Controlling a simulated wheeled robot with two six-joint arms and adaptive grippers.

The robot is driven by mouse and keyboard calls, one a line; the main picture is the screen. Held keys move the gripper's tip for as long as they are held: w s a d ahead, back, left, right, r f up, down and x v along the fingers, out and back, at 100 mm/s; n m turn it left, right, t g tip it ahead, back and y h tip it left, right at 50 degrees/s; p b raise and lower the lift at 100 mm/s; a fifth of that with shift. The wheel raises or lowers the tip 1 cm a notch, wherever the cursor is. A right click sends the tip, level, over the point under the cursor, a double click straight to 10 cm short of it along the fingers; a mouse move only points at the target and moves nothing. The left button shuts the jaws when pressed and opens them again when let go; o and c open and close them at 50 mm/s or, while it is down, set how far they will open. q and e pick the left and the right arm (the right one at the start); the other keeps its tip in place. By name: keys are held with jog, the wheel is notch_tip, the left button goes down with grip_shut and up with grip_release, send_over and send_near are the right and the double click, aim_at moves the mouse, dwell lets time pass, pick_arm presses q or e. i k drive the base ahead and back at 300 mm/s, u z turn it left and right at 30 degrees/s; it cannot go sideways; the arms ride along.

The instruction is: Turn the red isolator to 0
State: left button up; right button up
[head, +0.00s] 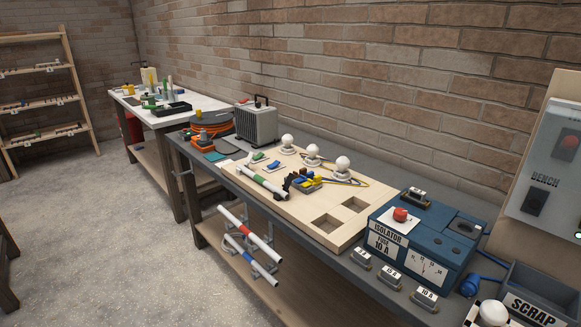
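The red isolator knob (400,214) sits on a white plate (388,226) on top of a blue box (455,245) at the right of the bench. Neither of my grippers shows in the head view, and nothing touches the knob.
A dark fuse carrier (416,197) sits on the box. Labelled fuse carriers (390,274) stand before it. A wooden board (300,208) with white lamps (312,151) lies to the left. A SCRAP bin (540,290) and BENCH panel (545,165) are at right.

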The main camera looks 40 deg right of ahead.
aim_at(401, 214)
jog(key=i, duration=2.15)
jog(key=z, duration=4.15)
